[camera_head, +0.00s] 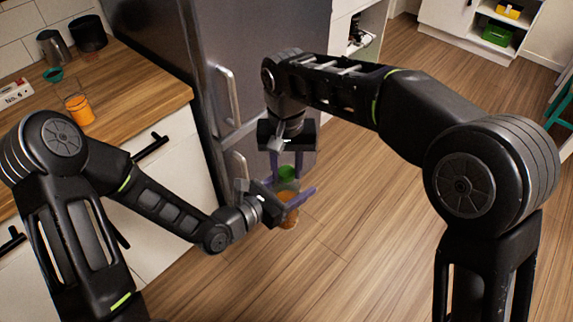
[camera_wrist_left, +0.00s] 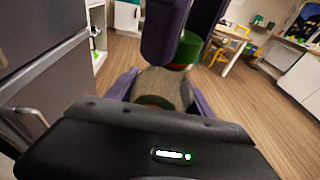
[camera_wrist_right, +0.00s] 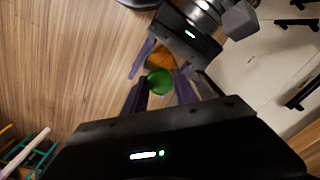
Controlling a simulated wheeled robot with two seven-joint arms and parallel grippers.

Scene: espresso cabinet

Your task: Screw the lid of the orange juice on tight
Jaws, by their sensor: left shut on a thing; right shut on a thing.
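The orange juice bottle (camera_head: 289,214) is held upright in the air in front of the fridge. Its green lid (camera_head: 286,172) sits at its top and also shows in the right wrist view (camera_wrist_right: 160,82). My left gripper (camera_head: 290,199) comes in from the side and is shut on the bottle's body, which fills the middle of the left wrist view (camera_wrist_left: 158,88). My right gripper (camera_head: 286,170) points down from above, shut with its purple fingers on either side of the green lid. The lid's thread is hidden, so I cannot tell how tight it is.
A wooden counter (camera_head: 140,85) at the left bears a glass of orange drink (camera_head: 78,108), a metal jug (camera_head: 54,47) and a dark pot (camera_head: 88,32). The grey fridge (camera_head: 260,60) stands close behind my grippers. The wooden floor at the right is open.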

